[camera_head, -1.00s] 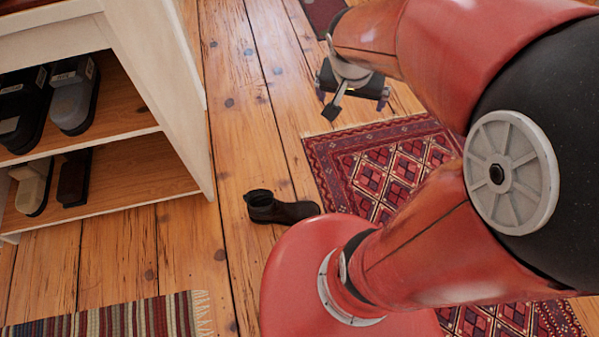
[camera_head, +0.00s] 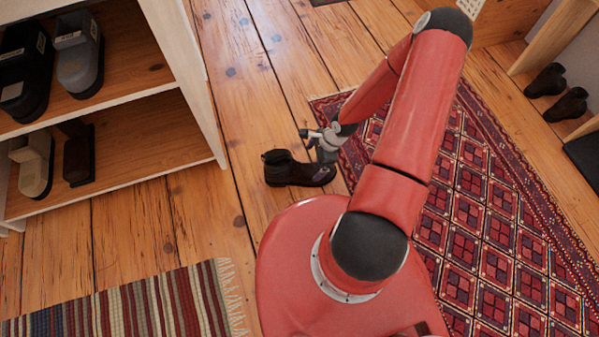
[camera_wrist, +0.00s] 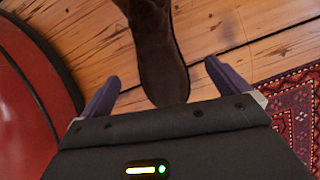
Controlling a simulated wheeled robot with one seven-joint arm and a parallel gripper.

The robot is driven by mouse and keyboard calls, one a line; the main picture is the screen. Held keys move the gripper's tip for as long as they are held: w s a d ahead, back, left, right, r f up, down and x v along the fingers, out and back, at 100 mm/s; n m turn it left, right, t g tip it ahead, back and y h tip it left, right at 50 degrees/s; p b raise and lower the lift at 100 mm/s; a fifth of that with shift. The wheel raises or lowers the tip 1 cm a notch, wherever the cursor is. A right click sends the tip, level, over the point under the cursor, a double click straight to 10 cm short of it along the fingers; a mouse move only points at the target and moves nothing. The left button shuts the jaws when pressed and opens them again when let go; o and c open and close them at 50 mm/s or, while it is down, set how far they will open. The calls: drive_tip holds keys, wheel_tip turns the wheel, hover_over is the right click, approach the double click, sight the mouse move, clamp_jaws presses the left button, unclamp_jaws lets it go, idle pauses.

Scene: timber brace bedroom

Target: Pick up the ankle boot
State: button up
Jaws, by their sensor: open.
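The dark brown ankle boot (camera_head: 290,171) lies on the wooden floor, left of the patterned red rug, in the head view. Its shaft is at the left and its toe points right. My gripper (camera_head: 318,147) is low beside the toe end and partly hides it. In the wrist view, the boot (camera_wrist: 160,60) runs down from the top edge, its toe between the two purple fingers of my open gripper (camera_wrist: 162,85). The fingers stand apart with floor visible on both sides of the boot.
A white shelf (camera_head: 190,80) with several shoes stands at the left. A striped rug (camera_head: 130,305) lies at the lower left, and the red rug (camera_head: 480,200) covers the right. Another pair of dark boots (camera_head: 556,92) sits at the far right.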

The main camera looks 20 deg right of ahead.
sight(301, 172)
drive_tip(key=x, duration=0.3)
drive_tip(key=a+b+x, duration=0.1)
drive_tip(key=x, duration=0.2)
drive_tip(key=b+x, duration=0.1)
drive_tip(key=x, duration=0.1)
drive_tip(key=shift+w+a+f, duration=0.1)
drive_tip(key=shift+a+f, duration=0.05)
drive_tip(key=shift+a, duration=0.15)
drive_tip(key=shift+c, duration=0.3)
drive_tip(key=c, duration=1.4)
